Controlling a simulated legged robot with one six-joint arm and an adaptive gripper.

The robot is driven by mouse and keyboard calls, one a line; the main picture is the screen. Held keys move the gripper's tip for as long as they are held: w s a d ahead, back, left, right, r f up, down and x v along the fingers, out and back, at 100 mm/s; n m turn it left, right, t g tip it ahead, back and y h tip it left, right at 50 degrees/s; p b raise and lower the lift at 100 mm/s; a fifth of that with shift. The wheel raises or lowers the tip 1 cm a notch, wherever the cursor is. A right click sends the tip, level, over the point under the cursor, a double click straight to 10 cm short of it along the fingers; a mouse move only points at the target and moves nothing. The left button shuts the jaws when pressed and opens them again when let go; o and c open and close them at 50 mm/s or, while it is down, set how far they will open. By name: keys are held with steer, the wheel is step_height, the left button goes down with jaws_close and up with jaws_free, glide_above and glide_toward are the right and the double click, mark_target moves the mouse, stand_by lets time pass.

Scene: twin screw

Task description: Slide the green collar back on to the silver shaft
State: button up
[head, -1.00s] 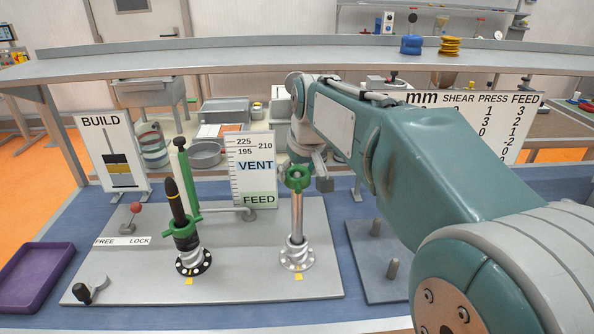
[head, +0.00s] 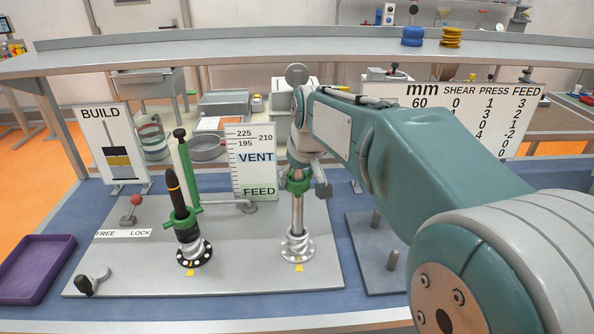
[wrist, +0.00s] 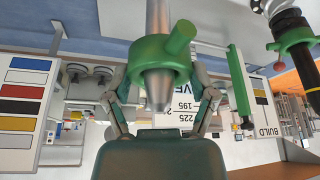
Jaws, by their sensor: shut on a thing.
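The silver shaft (head: 297,214) stands upright on a round flange at the right of the grey plate. The green collar (head: 297,184) is around the shaft near its top. In the wrist view, the collar (wrist: 160,65) encircles the shaft (wrist: 158,18), and the shaft's tapered tip sticks out past the collar toward my palm. My gripper (wrist: 161,76) is shut on the collar, with a finger on each side. In the head view my gripper (head: 300,172) comes down from above and partly hides the collar's top.
A black shaft (head: 176,198) with its own green collar (head: 185,222) and a tall green bar (head: 187,170) stands left on the plate (head: 120,270). The VENT/FEED board (head: 252,163) is close behind the silver shaft. Pegs stand at right; a purple tray (head: 35,268) lies far left.

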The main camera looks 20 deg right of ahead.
steer(key=shift+f, duration=1.25)
steer(key=o, duration=1.2)
steer(key=v, duration=1.1)
steer(key=shift+s+r, duration=0.2)
steer(key=shift+r, duration=0.15)
steer(key=shift+s, duration=0.1)
steer(key=s+f+m, duration=0.1)
steer(key=s+f, duration=0.5)
steer(key=s, duration=0.4)
steer(key=s+f+t, duration=0.1)
steer(key=s+f, duration=0.5)
steer(key=s, duration=0.4)
steer(key=shift+a+f+m+h, duration=0.25)
steer(key=shift+a+m+h, duration=0.05)
steer(key=shift+a+m, duration=0.1)
